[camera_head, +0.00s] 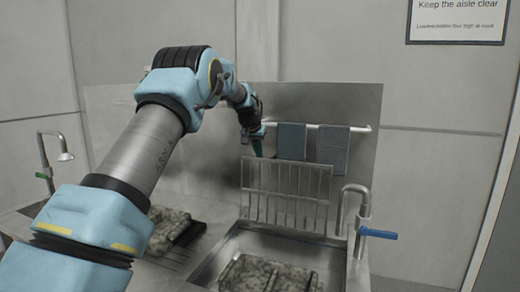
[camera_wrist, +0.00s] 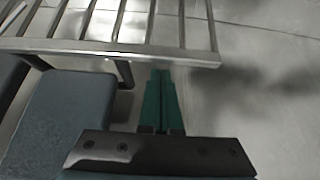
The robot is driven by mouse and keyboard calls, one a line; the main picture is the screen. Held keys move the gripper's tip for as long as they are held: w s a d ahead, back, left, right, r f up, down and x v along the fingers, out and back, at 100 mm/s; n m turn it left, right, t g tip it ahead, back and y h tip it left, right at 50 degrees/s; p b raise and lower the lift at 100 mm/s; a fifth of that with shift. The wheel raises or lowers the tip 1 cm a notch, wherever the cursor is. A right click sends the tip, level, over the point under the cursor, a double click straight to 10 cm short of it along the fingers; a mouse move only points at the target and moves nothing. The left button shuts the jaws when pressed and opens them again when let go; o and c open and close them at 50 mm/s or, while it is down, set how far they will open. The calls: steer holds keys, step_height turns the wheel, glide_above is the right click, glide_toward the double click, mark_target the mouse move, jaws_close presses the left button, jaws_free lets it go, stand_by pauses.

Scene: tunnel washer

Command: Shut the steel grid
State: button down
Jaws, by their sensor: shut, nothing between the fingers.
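The steel grid (camera_head: 288,193) stands upright, tilted up at the back of the sink (camera_head: 345,255). In the wrist view, its end bar (camera_wrist: 110,47) and several rods cross the upper left. My gripper (camera_head: 259,152), with green fingers, is at the grid's upper left corner, near its top edge. In the wrist view the shut, empty fingers (camera_wrist: 161,75) point at the right end of that bar. I cannot tell whether they touch it.
Two grey cloths (camera_head: 291,142) (camera_head: 332,145) hang on a rail (camera_head: 360,128) behind the grid. A tap with a blue lever (camera_head: 378,234) stands at the sink's right. Patterned bundles lie in the sink (camera_head: 268,274) and on the left drainer (camera_head: 172,228). Another tap (camera_head: 45,155) is at left.

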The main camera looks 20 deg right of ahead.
steer(key=shift+s+a+r, duration=0.2)
steer(key=shift+s+a, duration=0.35)
steer(key=shift+s, duration=0.05)
